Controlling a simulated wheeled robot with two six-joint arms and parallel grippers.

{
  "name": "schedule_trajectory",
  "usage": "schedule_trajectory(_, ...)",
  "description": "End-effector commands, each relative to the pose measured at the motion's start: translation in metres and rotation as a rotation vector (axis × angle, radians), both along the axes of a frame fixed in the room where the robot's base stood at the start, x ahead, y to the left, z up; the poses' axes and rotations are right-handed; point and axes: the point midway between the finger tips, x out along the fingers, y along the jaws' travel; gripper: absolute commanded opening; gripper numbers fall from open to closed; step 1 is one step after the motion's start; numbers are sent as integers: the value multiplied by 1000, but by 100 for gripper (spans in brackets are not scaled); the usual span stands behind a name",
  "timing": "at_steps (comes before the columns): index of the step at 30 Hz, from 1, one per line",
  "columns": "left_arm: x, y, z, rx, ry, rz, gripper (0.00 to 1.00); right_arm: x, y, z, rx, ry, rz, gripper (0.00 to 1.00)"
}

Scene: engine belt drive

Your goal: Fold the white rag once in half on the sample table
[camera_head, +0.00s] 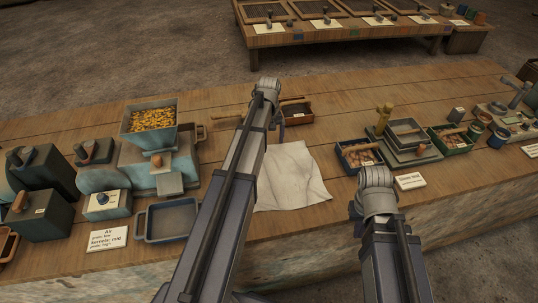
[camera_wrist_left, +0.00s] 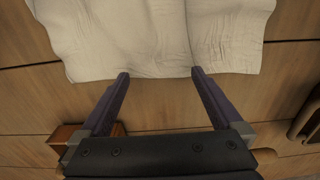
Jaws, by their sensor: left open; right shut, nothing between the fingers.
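The white rag (camera_head: 292,178) lies spread and lightly creased on the wooden sample table (camera_head: 330,215), with its left part hidden behind my left arm. In the left wrist view the rag (camera_wrist_left: 150,35) fills the top, with an uneven, rippled edge. My left gripper (camera_wrist_left: 160,73) is open, and its two fingertips are at or just over that edge with no cloth visibly pinched. I cannot tell if they touch it.
A blue-grey tray (camera_head: 170,220) and a machine with a hopper of yellow kernels (camera_head: 152,119) stand left of the rag. A small brown tray (camera_head: 297,113) is behind it. Bare wood lies between.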

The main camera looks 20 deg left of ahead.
Motion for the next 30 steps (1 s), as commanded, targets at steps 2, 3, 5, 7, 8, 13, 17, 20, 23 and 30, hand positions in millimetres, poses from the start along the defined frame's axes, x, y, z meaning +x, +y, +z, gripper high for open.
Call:
schedule_trajectory(2, 0, 0, -13, 0, 0, 0, 100, 0, 0, -13, 0, 0, 0, 0)
schedule_trajectory(3, 0, 0, -15, 0, 0, 0, 100, 0, 0, -15, 0, 0, 0, 0)
schedule_trajectory(5, 0, 0, -17, 0, 0, 0, 100, 0, 0, -17, 0, 0, 0, 0)
schedule_trajectory(7, 0, 0, -17, 0, 0, 0, 100, 0, 0, -17, 0, 0, 0, 0)
schedule_trajectory(8, 0, 0, -17, 0, 0, 0, 100, 0, 0, -17, 0, 0, 0, 0)
schedule_trajectory(13, 0, 0, -16, 0, 0, 0, 100, 0, 0, -16, 0, 0, 0, 0)
schedule_trajectory(17, 0, 0, -16, 0, 0, 0, 100, 0, 0, -16, 0, 0, 0, 0)
schedule_trajectory(20, 0, 0, -16, 0, 0, 0, 95, 0, 0, -16, 0, 0, 0, 0)
schedule_trajectory(23, 0, 0, -16, 0, 0, 0, 90, 0, 0, -16, 0, 0, 0, 0)
schedule_trajectory(30, 0, 0, -16, 0, 0, 0, 76, 0, 0, -16, 0, 0, 0, 0)
